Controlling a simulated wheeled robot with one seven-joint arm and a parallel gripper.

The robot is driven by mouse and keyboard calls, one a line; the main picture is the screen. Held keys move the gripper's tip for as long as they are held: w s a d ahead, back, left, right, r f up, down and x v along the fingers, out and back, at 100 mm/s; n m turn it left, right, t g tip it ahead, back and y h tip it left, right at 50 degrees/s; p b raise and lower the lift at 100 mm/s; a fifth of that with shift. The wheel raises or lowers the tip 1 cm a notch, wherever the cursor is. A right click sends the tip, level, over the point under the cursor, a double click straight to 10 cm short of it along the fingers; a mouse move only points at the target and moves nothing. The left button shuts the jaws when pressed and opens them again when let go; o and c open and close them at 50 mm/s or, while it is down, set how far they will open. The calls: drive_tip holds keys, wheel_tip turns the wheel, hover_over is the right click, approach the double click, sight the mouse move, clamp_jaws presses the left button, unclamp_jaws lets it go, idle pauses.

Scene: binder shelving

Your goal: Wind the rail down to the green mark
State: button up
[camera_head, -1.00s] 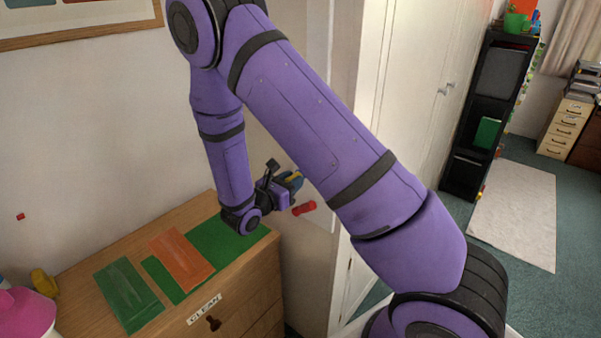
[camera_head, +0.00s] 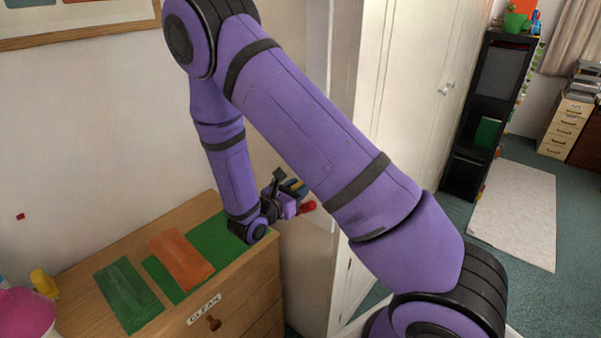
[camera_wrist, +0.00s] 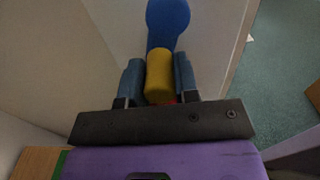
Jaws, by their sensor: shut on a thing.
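My gripper (camera_wrist: 158,82) is shut on a yellow rounded grip (camera_wrist: 158,72), with one blue-grey finger on each side of it. A blue bar with a round end (camera_wrist: 168,18) lies just beyond the grip in the wrist view. A little red shows under the grip between the fingers. In the head view my gripper (camera_head: 292,195) is beside the white panel, past the right end of the dresser, with a red cylinder (camera_head: 306,207) next to it. I cannot make out the rail or its green mark.
A wooden dresser (camera_head: 95,255) labelled CLEAN stands below my forearm, with green (camera_head: 128,296) and orange (camera_head: 180,258) cloth-like pieces on top. A white cupboard (camera_head: 415,90) stands to the right. The carpet with a pale rug (camera_head: 515,215) is open floor.

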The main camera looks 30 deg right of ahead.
drive_tip(key=shift+s+d, duration=0.2)
drive_tip(key=shift+s, duration=0.35)
drive_tip(key=shift+s+d, duration=0.15)
drive_tip(key=shift+s, duration=0.4)
drive_tip(key=o, duration=0.8)
drive_tip(key=shift+o, duration=0.2)
drive_tip(key=v, duration=0.7)
